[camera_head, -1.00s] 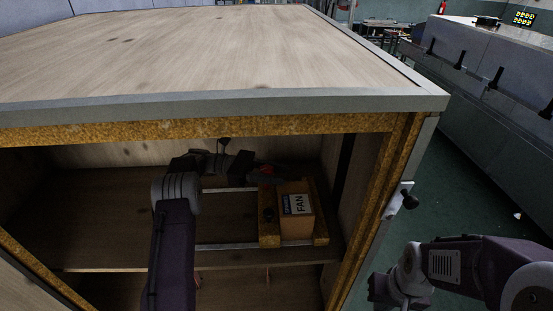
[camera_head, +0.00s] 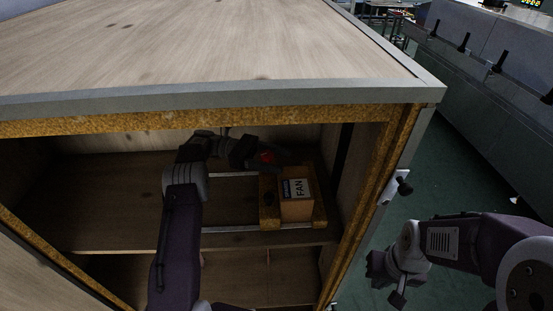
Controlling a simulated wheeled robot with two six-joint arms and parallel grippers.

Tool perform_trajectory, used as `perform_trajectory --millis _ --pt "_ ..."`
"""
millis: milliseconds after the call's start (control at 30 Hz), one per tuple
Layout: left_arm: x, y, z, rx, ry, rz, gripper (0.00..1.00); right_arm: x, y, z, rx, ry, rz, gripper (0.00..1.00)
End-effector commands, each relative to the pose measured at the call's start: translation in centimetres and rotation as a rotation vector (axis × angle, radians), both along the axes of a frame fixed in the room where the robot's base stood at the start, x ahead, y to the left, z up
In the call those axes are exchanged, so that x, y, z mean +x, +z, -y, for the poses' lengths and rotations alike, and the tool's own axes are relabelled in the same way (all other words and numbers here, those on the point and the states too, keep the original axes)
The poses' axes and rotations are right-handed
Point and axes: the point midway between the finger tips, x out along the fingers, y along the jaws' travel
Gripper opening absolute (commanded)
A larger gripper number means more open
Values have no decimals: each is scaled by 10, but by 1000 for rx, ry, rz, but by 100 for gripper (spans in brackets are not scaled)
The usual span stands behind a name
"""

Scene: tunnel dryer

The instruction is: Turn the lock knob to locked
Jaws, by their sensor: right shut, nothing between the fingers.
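A dark knob (camera_head: 404,186) on a pale plate sits on the outer right side of the wooden cabinet (camera_head: 215,95), near its front edge. A small dark knob (camera_head: 269,199) also shows inside, beside the box labelled FAN (camera_head: 297,207). I cannot tell from the labels which is the lock knob. My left gripper (camera_head: 270,160) is inside the cabinet, above and behind the FAN box; its fingers are dark and their opening is unclear. My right gripper (camera_head: 383,277) is shut and empty outside the cabinet, below the outer knob and apart from it.
The cabinet's top board and right post (camera_head: 375,200) frame the opening around my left arm. A shelf (camera_head: 110,220) runs below it. A grey machine (camera_head: 490,95) stands at the back right. Green floor (camera_head: 455,170) is free between it and the cabinet.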

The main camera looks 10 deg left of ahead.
Motion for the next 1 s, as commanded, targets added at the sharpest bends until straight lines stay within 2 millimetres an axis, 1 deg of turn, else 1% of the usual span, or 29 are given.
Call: perform_trajectory --millis 167,267,367,400,467,533,633,900,1000 --pt "0 0 0 0 1 1 59 0 0 0 0 0 0 0" --pt "0 4 0 1 1 2 59 0 0 0 0 0 0 0" --pt "0 18 0 0 1 4 59 0 1 0 0 0 0 0" --pt "0 28 0 0 1 5 59 0 5 0 0 0 0 0" --pt "0 48 0 1 1 3 59 0 19 0 0 0 0 0" --pt "-3 48 10 0 -3 0 59 0 12 0 0 0 1 0" --pt "-8 56 24 0 -2 0 59 0 10 0 0 0 0 0" --pt "-24 87 75 1 -2 2 59 0 9 0 0 0 0 0" --pt "-29 97 91 1 -1 2 59 0 8 0 0 0 0 0"
